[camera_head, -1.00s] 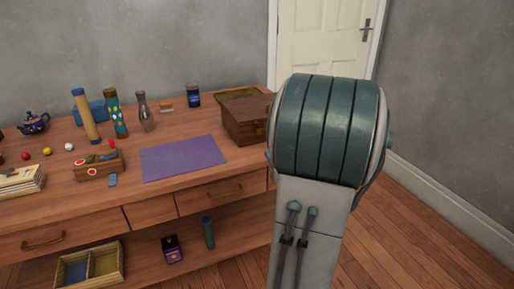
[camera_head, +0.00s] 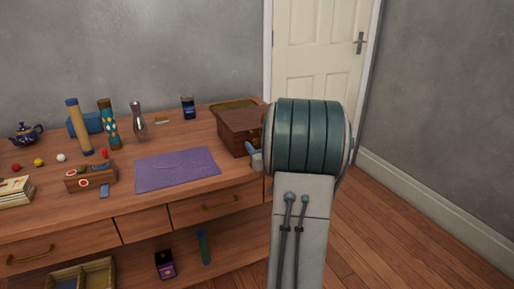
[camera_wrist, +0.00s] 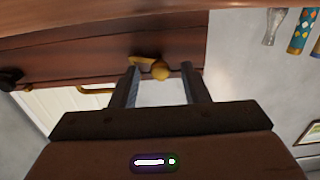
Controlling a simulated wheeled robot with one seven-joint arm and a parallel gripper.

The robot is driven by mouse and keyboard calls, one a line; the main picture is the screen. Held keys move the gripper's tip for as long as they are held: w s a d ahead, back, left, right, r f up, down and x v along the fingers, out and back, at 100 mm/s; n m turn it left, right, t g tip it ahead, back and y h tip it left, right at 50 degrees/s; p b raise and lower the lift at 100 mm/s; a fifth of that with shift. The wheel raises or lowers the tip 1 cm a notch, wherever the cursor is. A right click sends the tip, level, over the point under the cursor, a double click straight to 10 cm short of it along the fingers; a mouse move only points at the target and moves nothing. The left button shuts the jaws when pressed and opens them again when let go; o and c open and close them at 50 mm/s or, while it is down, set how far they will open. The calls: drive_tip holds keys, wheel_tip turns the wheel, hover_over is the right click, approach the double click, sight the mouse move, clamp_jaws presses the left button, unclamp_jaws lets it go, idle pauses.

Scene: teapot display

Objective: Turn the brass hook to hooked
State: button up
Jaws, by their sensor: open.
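The brass hook (camera_wrist: 147,64) shows in the wrist view on the face of a dark wooden box (camera_wrist: 70,50), with a rounded brass knob at one end. My gripper (camera_wrist: 161,78) is open, its two dark fingers standing either side of the knob end, close to the box. I cannot tell whether they touch the hook. In the head view the box (camera_head: 240,128) sits at the right end of the wooden table, lid down. My arm hides most of my gripper there, and the hook is not clear.
The table (camera_head: 205,190) also bears a purple mat (camera_head: 177,168) left of the box, a metal vase (camera_head: 138,122), a blue jar (camera_head: 188,108) and a teapot (camera_head: 26,134). A white door (camera_head: 318,60) stands behind.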

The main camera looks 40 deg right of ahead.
drive_tip(key=shift+w+d, duration=0.1)
drive_tip(key=shift+w, duration=0.15)
clamp_jaws()
